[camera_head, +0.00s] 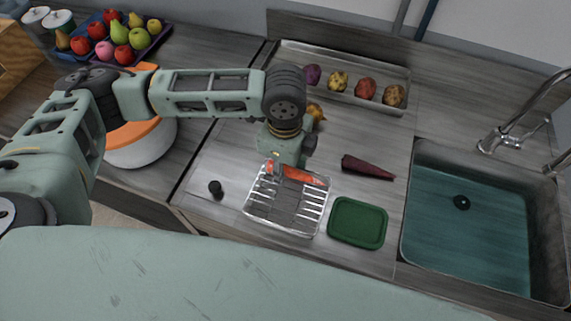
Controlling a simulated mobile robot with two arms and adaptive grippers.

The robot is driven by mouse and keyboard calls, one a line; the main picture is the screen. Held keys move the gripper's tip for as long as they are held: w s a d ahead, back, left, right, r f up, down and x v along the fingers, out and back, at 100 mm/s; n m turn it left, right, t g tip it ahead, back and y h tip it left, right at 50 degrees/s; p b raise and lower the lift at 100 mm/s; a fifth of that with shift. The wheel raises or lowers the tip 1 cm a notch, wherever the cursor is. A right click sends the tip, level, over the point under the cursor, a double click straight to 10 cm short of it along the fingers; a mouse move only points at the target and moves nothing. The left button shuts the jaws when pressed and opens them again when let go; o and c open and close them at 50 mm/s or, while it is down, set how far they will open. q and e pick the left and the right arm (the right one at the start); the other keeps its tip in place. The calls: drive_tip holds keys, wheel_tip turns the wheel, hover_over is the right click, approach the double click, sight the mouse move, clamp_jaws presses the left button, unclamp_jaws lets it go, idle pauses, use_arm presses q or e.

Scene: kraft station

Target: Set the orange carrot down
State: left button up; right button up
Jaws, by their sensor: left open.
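The orange carrot (308,178) lies along the back end of a wire rack (262,214) on the counter. My left gripper (283,172) reaches down from above at the carrot's left part and covers some of it. Its jaws are open around or just beside the carrot; the small view does not show which, nor whether they touch it. My right gripper is not in view.
A dark purple carrot (368,167) lies right of the rack, and a green board (357,223) is at its front right. A metal tray (300,58) with several potatoes is behind. A small black object (215,188) stands left. The sink (470,243) is at the right.

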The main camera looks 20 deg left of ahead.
sight(285, 169)
use_arm(q)
wheel_tip(285, 169, up, 12)
drive_tip(key=b, duration=0.2)
drive_tip(key=shift+r, duration=0.15)
drive_tip(key=shift+s, duration=0.1)
idle(0.4)
